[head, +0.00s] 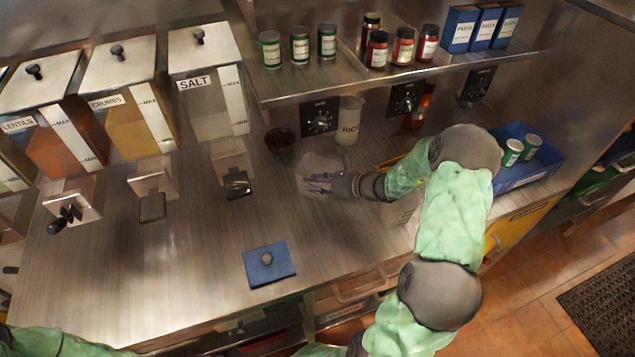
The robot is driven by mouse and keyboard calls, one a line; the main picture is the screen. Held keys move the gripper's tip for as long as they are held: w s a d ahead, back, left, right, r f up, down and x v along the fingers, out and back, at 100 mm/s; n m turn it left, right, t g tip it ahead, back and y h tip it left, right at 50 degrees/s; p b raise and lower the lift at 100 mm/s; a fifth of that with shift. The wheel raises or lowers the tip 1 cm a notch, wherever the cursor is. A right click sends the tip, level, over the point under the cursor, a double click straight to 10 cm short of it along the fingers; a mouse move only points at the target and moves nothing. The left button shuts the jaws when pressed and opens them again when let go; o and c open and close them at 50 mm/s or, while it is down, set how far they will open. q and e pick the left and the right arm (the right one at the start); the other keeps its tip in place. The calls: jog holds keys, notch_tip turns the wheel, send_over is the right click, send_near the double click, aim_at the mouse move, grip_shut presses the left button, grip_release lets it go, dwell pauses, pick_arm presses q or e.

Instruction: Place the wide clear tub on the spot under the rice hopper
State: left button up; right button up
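A wide clear tub (312,166) stands on the steel counter right of the salt hopper, faint against the metal. The labelled hoppers in view read lentils (62,135), crumbs (128,100) and salt (215,95). A further hopper (12,178) is cut off at the left edge, its label unseen. My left gripper is out of view.
A dark bowl (280,140) sits just behind the tub. A blue lidded square (269,263) lies near the counter's front edge. Dispenser spouts (236,182) jut out below the hoppers. A shelf (380,75) with cans and jars overhangs the back. A blue bin (540,168) stands right.

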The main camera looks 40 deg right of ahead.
jog(key=shift+w+a+f, duration=0.25)
jog(key=shift+w, duration=0.25)
grip_shut()
jog(key=shift+r, duration=0.2)
